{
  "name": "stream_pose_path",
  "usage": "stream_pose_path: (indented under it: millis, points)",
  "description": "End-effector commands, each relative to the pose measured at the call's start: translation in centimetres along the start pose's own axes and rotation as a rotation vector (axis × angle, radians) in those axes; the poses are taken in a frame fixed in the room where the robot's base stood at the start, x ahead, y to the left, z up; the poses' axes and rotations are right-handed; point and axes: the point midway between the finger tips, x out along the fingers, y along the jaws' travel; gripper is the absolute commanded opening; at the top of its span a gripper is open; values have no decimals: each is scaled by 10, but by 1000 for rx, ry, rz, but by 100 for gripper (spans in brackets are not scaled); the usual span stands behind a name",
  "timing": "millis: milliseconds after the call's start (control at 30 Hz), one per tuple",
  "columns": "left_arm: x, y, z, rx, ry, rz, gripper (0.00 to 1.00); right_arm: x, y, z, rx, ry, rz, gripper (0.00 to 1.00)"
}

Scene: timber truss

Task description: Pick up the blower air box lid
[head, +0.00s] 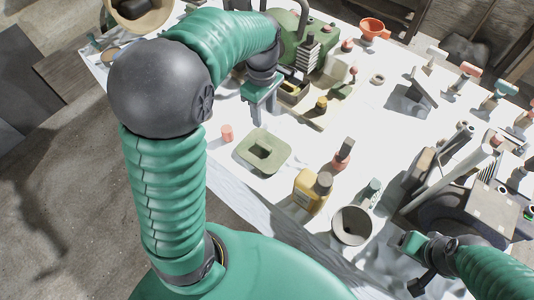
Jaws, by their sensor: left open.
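My right gripper (413,262) is at the lower right, far from the lid. Its fingers are not clear enough to tell their state.
A small red cylinder (227,133) stands left of the lid. A yellow bottle (309,190) and a round pot (351,226) stand to its right. A green machine (310,45) and a dark box (292,85) are behind. The table's front edge is close to the lid.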

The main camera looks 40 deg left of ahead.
Motion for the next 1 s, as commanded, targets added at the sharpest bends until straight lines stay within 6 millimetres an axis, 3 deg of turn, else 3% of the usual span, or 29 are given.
stream_pose_path:
  millis: [400,567,800,1000]
  points:
    - [97,1,13,7,9,-10,44,0,0,0,-1,0,0,75]
    - [112,0,16,8,12,-9,44,-1,0,0,0,0,0,75]
    - [154,1,14,7,7,-9,44,-6,0,-1,0,0,0,75]
    - [161,2,13,8,6,-5,44,-6,0,-1,-1,0,0,75]
